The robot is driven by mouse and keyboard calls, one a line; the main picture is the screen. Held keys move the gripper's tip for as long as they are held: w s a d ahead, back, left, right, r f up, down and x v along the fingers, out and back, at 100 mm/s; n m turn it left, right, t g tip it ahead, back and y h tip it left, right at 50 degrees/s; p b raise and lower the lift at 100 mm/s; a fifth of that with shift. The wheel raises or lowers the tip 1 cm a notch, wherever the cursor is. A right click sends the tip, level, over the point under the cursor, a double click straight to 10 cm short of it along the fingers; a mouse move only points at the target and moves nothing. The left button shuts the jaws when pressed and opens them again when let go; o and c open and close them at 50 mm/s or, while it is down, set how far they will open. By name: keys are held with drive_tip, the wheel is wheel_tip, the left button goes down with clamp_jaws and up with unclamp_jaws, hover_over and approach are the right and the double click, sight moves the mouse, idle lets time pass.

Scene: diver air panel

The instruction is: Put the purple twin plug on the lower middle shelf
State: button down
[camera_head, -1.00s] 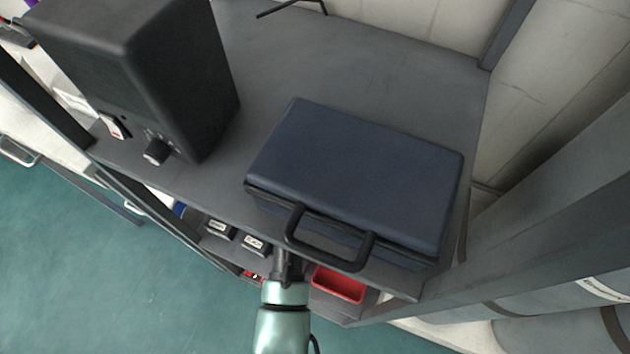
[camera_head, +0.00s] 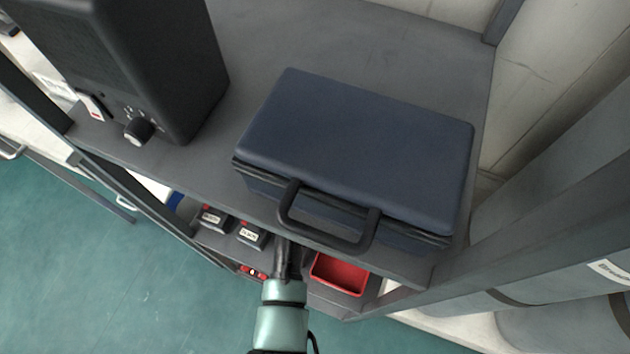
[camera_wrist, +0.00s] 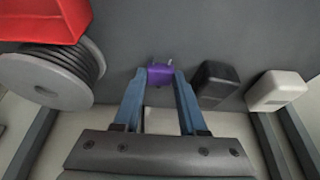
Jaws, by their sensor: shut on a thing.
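The purple twin plug (camera_wrist: 160,75) shows in the wrist view between the fingertips of my gripper (camera_wrist: 160,82). The gripper is shut on it, and small prongs show at its far side. A grey shelf surface (camera_wrist: 200,30) lies beyond the plug; I cannot tell whether the plug touches it. In the head view my arm reaches in under the top shelf (camera_head: 330,30), and the gripper's fingertips and the plug are hidden there.
In the wrist view a black block (camera_wrist: 215,85) stands just right of the plug, with a white block (camera_wrist: 276,91) farther right. A cable reel (camera_wrist: 50,75) and a red bin (camera_wrist: 45,18) are at left. A blue case (camera_head: 355,150) and a black speaker-like box (camera_head: 130,60) stand on the top shelf.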

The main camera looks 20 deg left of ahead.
drive_tip(key=shift+c, duration=2.3)
unclamp_jaws()
drive_tip(key=shift+f, duration=0.1)
drive_tip(key=p+v, duration=0.4)
drive_tip(key=v, duration=0.8)
